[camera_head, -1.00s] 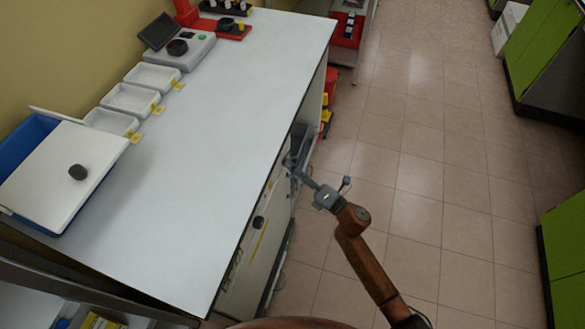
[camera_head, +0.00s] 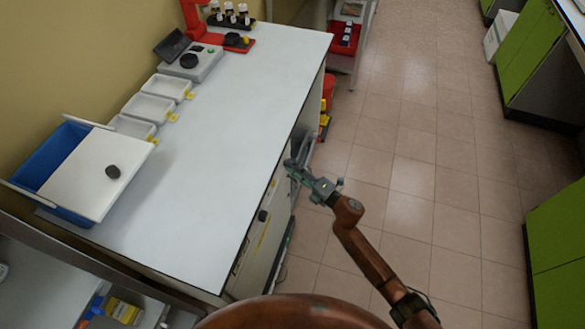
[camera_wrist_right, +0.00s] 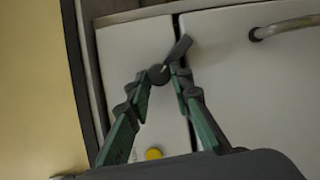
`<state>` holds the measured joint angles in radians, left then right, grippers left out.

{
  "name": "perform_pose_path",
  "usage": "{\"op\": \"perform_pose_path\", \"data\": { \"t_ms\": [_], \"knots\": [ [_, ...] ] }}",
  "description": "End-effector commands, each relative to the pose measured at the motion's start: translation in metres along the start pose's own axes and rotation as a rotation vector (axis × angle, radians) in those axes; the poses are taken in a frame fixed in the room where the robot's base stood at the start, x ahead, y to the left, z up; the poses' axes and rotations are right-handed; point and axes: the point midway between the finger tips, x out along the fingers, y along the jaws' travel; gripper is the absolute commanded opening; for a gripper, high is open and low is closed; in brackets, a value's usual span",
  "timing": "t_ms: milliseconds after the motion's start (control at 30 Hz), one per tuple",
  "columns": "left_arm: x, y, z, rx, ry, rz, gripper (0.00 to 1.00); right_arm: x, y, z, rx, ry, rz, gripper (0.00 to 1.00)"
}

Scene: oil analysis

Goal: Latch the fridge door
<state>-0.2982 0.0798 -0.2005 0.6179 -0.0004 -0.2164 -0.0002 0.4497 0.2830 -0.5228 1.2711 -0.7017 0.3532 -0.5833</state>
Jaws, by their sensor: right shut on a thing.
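The white fridge front (camera_head: 262,243) is under the long counter, seen at a steep angle in the head view. In the right wrist view two pale panels (camera_wrist_right: 235,75) meet at a narrow dark gap. A dark latch lever (camera_wrist_right: 178,48) with a round pivot crosses near this gap, tilted. My right gripper (camera_head: 290,166) is at the counter's front side. In the right wrist view its green-and-grey fingers (camera_wrist_right: 166,76) are closed in on the latch. The panels look nearly flush; whether the latch is engaged I cannot tell. My left gripper is not in view.
The counter (camera_head: 215,150) overhangs the fridge. It carries a blue bin (camera_head: 62,160) with a white lid (camera_head: 97,172), white trays (camera_head: 150,107) and a grey instrument (camera_head: 197,63). A metal handle (camera_wrist_right: 285,27) sits on the right panel. The tiled floor (camera_head: 420,180) is clear.

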Motion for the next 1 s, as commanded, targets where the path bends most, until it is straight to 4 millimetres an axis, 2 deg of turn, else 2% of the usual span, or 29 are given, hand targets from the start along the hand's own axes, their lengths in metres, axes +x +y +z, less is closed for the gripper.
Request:
{"op": "perform_pose_path", "data": {
  "t_ms": [267, 400, 600, 1000],
  "knots": [
    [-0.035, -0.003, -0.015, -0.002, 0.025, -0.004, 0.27, 0.0, 0.009, 0.002, 0.125, 0.003, -0.061, 0.0],
    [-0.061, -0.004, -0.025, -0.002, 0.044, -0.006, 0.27, 0.0, 0.013, 0.003, 0.241, 0.008, -0.114, 0.0],
    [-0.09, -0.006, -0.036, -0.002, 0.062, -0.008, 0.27, 0.0, 0.013, 0.004, 0.406, 0.014, -0.188, 0.0],
    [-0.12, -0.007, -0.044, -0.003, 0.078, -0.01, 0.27, 0.001, 0.01, 0.005, 0.636, 0.023, -0.288, 0.0]
  ]
}}
